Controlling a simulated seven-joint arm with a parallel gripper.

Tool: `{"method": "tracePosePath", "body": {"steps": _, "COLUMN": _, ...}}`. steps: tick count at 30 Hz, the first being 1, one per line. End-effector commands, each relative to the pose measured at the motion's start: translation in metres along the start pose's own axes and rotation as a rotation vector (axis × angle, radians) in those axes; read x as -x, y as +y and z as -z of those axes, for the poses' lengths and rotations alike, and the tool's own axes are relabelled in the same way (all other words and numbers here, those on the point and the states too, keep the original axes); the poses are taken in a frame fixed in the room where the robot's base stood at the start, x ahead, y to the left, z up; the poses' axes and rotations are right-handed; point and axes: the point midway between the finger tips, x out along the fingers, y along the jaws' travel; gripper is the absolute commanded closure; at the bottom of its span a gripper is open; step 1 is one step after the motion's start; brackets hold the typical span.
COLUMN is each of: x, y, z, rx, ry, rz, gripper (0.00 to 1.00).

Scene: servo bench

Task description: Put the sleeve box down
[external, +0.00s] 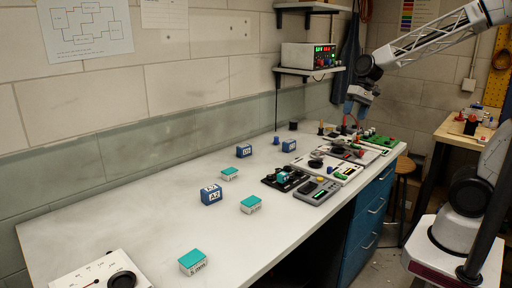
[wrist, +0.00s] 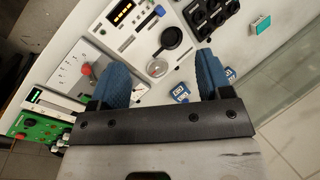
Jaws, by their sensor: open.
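My gripper (external: 351,108) is high over the far right end of the bench. In the wrist view its blue fingers (wrist: 162,78) are spread wide with nothing held between them. Several small boxes stand on the bench; I cannot tell for sure which is the sleeve box. Teal-topped white boxes are at the front (external: 193,262), in the middle (external: 251,204) and farther back (external: 230,174). Another teal piece (external: 283,176) sits on a black holder (external: 272,183). Blue labelled boxes are at the middle (external: 211,195) and toward the back (external: 244,151), (external: 289,145). My gripper touches none of them.
A grey meter (external: 313,192), a white panel with a black knob (external: 345,172) and a green board (external: 380,141) crowd the right end. A white dial unit (external: 95,275) is at the near left. A shelf holds a power supply (external: 310,56). The bench's left half is mostly clear.

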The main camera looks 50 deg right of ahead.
Motion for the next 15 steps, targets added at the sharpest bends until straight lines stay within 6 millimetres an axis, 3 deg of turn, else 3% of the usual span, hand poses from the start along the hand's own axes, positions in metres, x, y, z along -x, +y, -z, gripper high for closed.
{"method": "tracePosePath", "body": {"steps": 7, "x": 0.024, "y": 0.06, "z": -0.045, "rx": 0.179, "ry": 0.112, "rz": -0.114, "gripper": 0.28}}
{"method": "tracePosePath", "body": {"steps": 15, "x": 0.038, "y": 0.119, "z": -0.088, "rx": 0.359, "ry": 0.215, "rz": -0.251, "gripper": 0.28}}
